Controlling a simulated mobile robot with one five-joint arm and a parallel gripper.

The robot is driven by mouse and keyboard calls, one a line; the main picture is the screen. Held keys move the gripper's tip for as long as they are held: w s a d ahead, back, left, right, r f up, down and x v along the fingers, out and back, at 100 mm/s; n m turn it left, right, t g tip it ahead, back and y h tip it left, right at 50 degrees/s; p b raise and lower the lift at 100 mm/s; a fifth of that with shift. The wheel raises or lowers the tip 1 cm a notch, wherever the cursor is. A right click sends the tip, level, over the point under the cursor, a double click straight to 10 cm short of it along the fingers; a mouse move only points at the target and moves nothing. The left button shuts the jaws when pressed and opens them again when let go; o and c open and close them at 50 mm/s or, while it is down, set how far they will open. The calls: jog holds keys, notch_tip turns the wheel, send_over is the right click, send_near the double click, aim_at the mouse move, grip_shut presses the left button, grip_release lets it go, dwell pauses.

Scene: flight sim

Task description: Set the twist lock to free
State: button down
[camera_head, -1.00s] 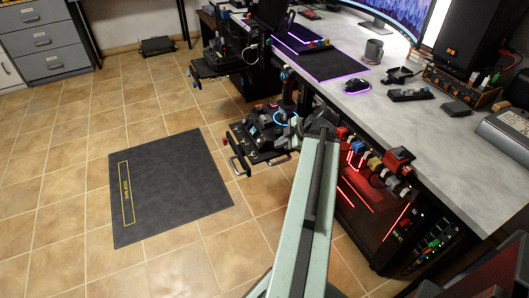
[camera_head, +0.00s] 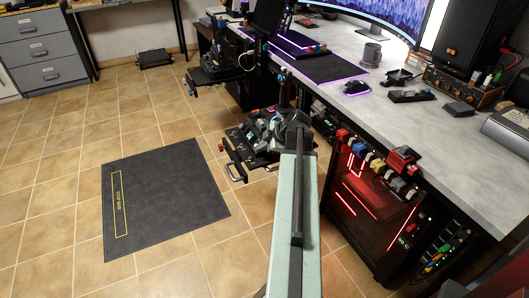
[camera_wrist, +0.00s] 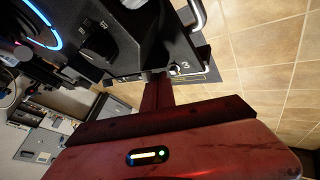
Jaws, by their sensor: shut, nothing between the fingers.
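I cannot tell which one is the twist lock. In the head view my arm hides the gripper.
A silver handle (camera_wrist: 197,15) sticks out from the panel. A second panel (camera_head: 213,73) hangs farther back. A PC case (camera_head: 362,200) with red lights stands under the desk (camera_head: 440,130), right of my arm. A dark mat (camera_head: 165,200) lies on the open tiled floor.

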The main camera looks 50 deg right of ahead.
aim_at(258, 142)
jog(key=shift+w, duration=0.1)
jog(key=shift+w+d+r, duration=0.1)
jog(key=shift+w+d, duration=0.2)
jog(key=shift+w, duration=0.4)
jog(key=shift+w+d, duration=0.3)
jog(key=shift+w, duration=0.4)
jog(key=s+a, duration=0.1)
jog(key=s+a+f, duration=0.1)
jog(key=s, duration=0.1)
jog(key=shift+s+a+b, duration=0.1)
jog(key=shift+a+b, duration=0.1)
jog(key=shift+b, duration=0.2)
jog(key=p+v, duration=0.7)
jog(key=v, duration=0.3)
jog(key=shift+s+p, duration=0.3)
jog(key=shift+p, duration=0.1)
jog(key=shift+d, duration=0.1)
